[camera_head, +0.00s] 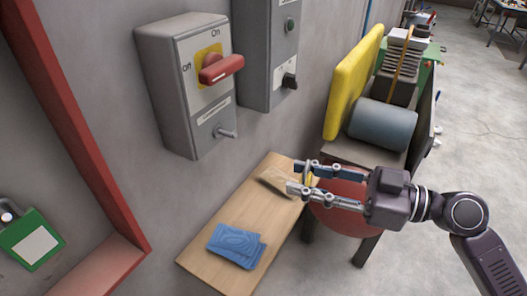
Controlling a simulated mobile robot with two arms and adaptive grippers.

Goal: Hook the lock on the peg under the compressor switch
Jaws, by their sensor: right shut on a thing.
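The compressor switch (185,85) is a grey wall box with a red handle (221,68) on a yellow plate. A short metal peg (227,133) sticks out below the handle, under a white label, and nothing hangs on it. My right gripper (301,178) is over the far end of the wooden shelf, below and right of the peg and apart from it. It is shut on a small yellow thing (309,180), probably the lock, mostly hidden by the fingers. My left gripper is out of view.
The wooden shelf (210,262) holds folded blue cloths (236,245) and a beige packet (275,181) by the gripper. A second grey control box (265,50) adjoins the switch. A red frame (85,150) stands at left. Machinery with a yellow panel (352,85) stands behind my gripper.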

